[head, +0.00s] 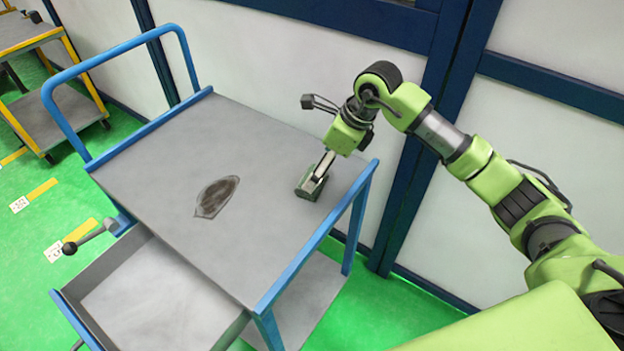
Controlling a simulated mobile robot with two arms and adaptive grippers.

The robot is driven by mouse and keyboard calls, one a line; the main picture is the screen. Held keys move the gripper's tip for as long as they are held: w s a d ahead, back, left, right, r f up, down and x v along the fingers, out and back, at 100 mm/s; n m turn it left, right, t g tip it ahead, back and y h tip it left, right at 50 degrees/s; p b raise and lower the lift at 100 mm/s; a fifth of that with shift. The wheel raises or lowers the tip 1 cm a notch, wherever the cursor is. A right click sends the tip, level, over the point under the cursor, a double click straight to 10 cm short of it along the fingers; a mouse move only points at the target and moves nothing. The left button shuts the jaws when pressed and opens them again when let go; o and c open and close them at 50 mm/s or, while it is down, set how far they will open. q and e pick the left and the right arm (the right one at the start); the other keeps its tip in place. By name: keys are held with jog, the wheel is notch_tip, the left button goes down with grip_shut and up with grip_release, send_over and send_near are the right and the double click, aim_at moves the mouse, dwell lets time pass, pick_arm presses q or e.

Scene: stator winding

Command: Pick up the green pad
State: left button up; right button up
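The green pad (304,193) is a small, dark green-grey block on the cart's grey top, near its right edge. My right gripper (318,176) comes down over it from above, with its fingers at the pad. The fingers hide part of the pad's top. I cannot tell whether they are closed on it. The pad appears to rest on the cart top. My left gripper is not in view.
An open drawer (158,298) sticks out at the front left. A wall with blue posts (425,140) stands behind. Another cart (75,115) is at far left.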

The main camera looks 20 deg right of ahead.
aim_at(300, 192)
jog(key=p+x, duration=0.1)
jog(key=x, duration=0.2)
jog(key=shift+a+f, duration=0.1)
jog(key=shift+f, duration=0.25)
jog(key=shift+w+a+f, duration=0.1)
jog(key=shift+a+f, duration=0.05)
jog(key=shift+f, duration=0.25)
jog(key=shift+c, duration=0.3)
jog(key=c, duration=1)
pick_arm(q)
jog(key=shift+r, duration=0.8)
pick_arm(e)
jog(key=shift+c, duration=0.2)
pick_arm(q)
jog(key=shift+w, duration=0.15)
pick_arm(e)
jog(key=shift+r, duration=0.1)
